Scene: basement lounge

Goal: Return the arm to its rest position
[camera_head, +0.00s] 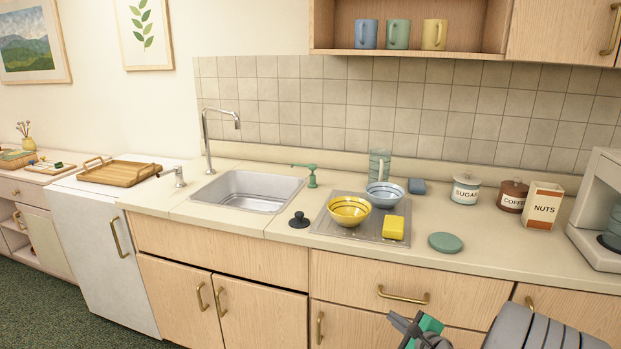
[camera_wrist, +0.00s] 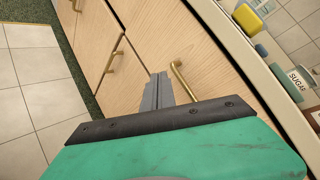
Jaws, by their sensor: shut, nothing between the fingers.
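My gripper (camera_head: 405,325) shows at the bottom right of the head view, low in front of the cabinet drawers and below the counter's front edge. In the wrist view my gripper (camera_wrist: 158,92) has its grey fingers together with nothing between them. Behind the fingers are wooden cabinet fronts and a brass drawer handle (camera_wrist: 184,82). I cannot tell how far the fingertips are from that handle. Part of my grey arm shows at the lower right of the head view.
The counter holds a sink (camera_head: 248,190), a drain tray (camera_head: 330,226) with a yellow bowl (camera_head: 349,211) and yellow sponge (camera_head: 393,228), a green disc (camera_head: 445,242), canisters and a nuts box (camera_head: 542,205). Brass handles (camera_head: 403,296) stick out from the cabinets. Floor is clear at left.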

